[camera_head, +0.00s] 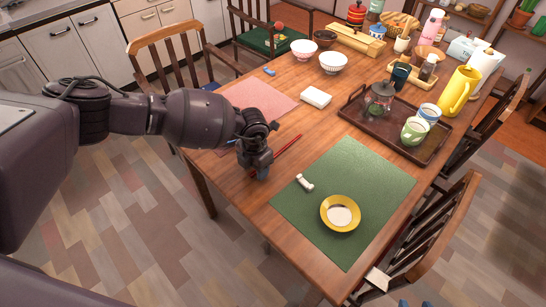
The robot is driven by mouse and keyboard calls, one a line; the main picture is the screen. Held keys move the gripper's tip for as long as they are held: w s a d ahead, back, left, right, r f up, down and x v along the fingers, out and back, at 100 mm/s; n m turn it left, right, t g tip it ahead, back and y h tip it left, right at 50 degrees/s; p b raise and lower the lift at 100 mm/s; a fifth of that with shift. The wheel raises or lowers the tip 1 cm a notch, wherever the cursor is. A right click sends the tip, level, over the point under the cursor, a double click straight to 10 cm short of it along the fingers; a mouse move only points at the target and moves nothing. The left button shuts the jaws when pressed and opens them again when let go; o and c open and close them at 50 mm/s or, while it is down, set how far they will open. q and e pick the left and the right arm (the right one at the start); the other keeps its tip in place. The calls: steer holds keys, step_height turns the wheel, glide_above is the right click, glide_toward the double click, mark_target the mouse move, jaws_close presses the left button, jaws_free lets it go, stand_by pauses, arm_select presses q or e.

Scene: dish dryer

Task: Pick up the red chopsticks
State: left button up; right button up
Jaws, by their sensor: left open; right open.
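The red chopsticks (289,145) lie on the bare wood of the table, between the pink mat and the green mat. My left gripper (261,174) is over the near left table edge, at the near end of the chopsticks. It points down, is open and holds nothing. The wrist hides part of the table behind it, and I cannot tell whether the fingers touch the chopsticks. My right gripper is not in view.
A green mat (376,180) with a yellow plate (327,214) and a small white rest (305,182) lies to the right. A pink mat (270,101) lies behind my wrist. A brown tray (352,114) with cups stands further right. Chairs surround the table.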

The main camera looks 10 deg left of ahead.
arm_select(q)
steer(key=shift+r, duration=0.15)
stand_by(0.4)
jaws_close()
